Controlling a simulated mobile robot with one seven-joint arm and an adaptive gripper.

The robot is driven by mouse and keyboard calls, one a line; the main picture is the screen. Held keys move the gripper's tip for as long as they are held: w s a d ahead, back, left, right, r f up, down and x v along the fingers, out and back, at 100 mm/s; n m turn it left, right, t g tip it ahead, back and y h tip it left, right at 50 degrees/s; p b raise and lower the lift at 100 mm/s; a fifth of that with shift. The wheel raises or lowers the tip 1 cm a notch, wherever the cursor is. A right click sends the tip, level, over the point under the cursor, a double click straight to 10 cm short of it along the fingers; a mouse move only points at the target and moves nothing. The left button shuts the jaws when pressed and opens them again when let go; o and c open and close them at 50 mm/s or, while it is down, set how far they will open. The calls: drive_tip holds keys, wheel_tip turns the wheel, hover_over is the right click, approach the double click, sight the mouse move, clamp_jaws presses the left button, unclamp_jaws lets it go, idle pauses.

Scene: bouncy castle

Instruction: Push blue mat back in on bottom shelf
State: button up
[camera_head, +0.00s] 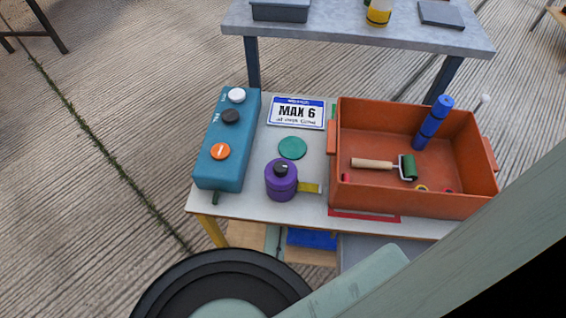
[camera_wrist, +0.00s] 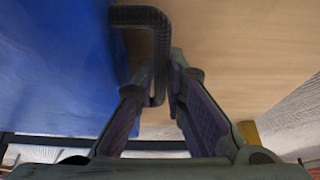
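The blue mat (camera_head: 312,238) shows as a narrow strip under the front edge of the table in the head view, on a wooden lower surface. In the wrist view a large blue face (camera_wrist: 50,70), apparently the mat, fills the left side. My gripper (camera_wrist: 162,78) is shut on a black bent rod (camera_wrist: 160,45), with a finger on each side of it. The rod bends left at its far end, towards the edge of the blue face; whether it touches is unclear. My gripper is hidden in the head view.
Pale wood (camera_wrist: 230,50) lies right of the blue face. A yellow leg (camera_head: 213,231) stands at the front left.

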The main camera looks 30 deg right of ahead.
drive_tip(key=o, duration=0.5)
drive_tip(key=shift+v, duration=3.75)
